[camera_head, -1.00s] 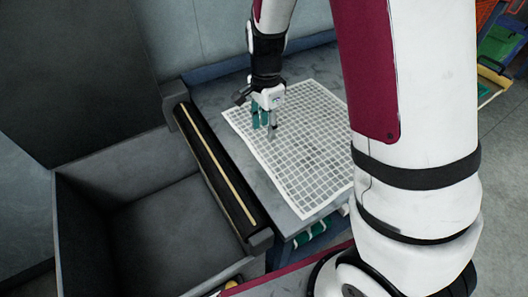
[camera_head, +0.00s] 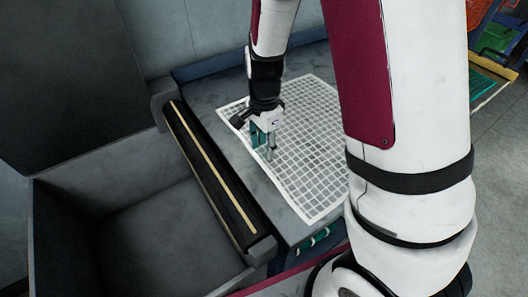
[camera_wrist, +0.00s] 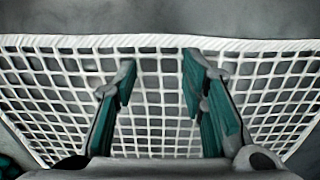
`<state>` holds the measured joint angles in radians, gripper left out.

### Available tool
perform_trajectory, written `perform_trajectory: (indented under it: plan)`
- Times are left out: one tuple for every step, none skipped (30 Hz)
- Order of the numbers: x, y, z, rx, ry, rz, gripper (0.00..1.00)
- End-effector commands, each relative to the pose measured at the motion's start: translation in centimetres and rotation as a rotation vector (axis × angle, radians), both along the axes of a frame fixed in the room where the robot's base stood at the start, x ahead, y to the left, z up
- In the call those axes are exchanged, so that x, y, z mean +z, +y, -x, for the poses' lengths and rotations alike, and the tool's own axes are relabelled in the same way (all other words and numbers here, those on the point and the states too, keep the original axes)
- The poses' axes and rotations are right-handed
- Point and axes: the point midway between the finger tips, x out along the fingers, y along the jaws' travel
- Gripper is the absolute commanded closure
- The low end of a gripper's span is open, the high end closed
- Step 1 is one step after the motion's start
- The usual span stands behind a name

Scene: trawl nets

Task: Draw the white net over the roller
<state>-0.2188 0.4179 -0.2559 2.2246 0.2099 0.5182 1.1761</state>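The white net (camera_head: 305,135) is a square mesh lying flat on the grey table, with a solid border strip along its edge. The roller (camera_head: 208,165) is a long dark bar with a tan stripe, along the table's left side; bare table lies between it and the net. My gripper (camera_head: 262,150) points down at the net's roller-side edge. In the wrist view my gripper (camera_wrist: 160,75) has its two green-padded fingers apart, with mesh between them. The net (camera_wrist: 160,105) there has its border just beyond the fingertips. Whether the fingertips touch the net I cannot tell.
A deep, empty grey bin (camera_head: 50,245) stands left of the roller. The grey table (camera_head: 215,95) has a raised blue rim at the back. Coloured crates (camera_head: 495,40) are at the far right. My arm hides the net's right part.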

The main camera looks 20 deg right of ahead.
Motion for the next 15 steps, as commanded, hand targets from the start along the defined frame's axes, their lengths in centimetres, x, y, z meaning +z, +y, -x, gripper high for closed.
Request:
perform_trajectory:
  plan:
    - [-0.11,-0.01,0.12,0.000,0.004,0.001,0.62]
    - [-0.12,-0.02,0.13,0.000,0.004,0.001,0.62]
    - [-0.12,-0.02,0.13,0.000,0.004,0.001,0.62]
    - [-0.13,-0.02,0.14,0.000,0.004,0.001,0.62]
    - [-0.13,-0.01,0.14,0.000,0.005,0.001,0.65]
    - [-0.14,-0.01,0.15,0.000,0.005,0.001,0.70]
    - [-0.15,-0.01,0.16,0.000,0.005,0.001,0.73]
    - [-0.15,-0.01,0.17,0.000,0.005,0.001,0.77]
    - [-0.16,-0.02,0.18,0.000,0.006,0.001,0.81]
    - [-0.17,-0.02,0.19,0.000,0.006,0.001,0.85]
    - [-0.18,-0.02,0.20,0.000,0.006,0.000,0.88]
    - [-0.18,-0.01,0.21,0.000,0.007,0.000,0.93]
    - [-0.19,-0.01,0.21,0.000,0.007,0.000,0.96]
    - [-0.19,-0.01,0.21,0.000,0.007,0.000,0.99]
    - [-0.19,-0.01,0.21,0.000,0.007,0.000,1.00]
